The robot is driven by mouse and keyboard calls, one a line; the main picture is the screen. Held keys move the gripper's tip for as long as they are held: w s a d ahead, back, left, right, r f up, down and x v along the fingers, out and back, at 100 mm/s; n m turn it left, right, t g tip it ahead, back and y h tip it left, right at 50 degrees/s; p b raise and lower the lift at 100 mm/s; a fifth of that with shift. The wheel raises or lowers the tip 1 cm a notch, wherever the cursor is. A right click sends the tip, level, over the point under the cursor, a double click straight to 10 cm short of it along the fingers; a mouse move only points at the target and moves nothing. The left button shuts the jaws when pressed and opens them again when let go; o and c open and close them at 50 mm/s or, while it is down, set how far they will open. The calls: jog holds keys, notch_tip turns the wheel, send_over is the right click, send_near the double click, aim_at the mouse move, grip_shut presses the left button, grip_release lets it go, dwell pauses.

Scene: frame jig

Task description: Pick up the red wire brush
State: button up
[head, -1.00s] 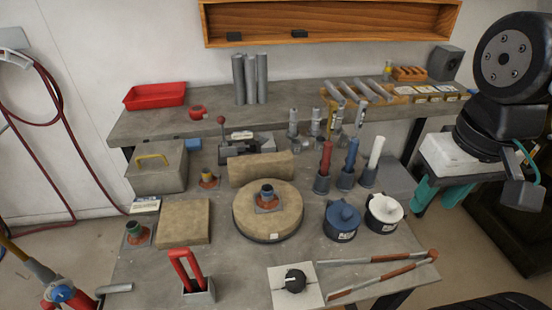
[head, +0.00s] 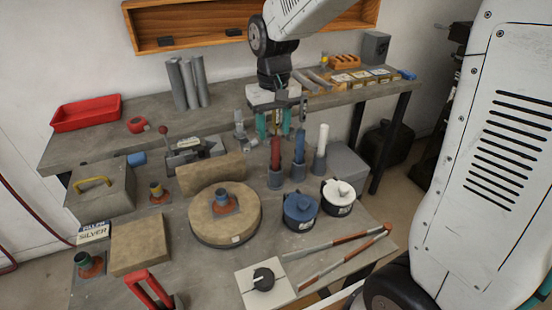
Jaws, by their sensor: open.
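The red wire brush (head: 275,153) stands upright in a grey cup (head: 275,180) on the lower bench, leftmost in a row of three. A blue-handled one (head: 299,146) and a white-handled one (head: 321,142) stand in similar cups to its right. My gripper (head: 274,124) points down just above and behind the red handle in the picture, its teal fingers apart. The handle's top overlaps the space between the fingers in the view. I cannot tell how far apart they are in depth. The brush's lower end is hidden in the cup.
A blue lidded pot (head: 299,212) and a white lidded pot (head: 338,198) stand in front of the cups. A round tan disc (head: 211,233) lies at left. The raised shelf (head: 220,112) and wooden wall box (head: 185,32) are behind my arm.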

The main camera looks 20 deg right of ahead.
aim_at(276, 151)
jog(key=f, duration=0.7)
jog(key=shift+d+f, duration=0.2)
jog(key=shift+f, duration=0.2)
grip_shut()
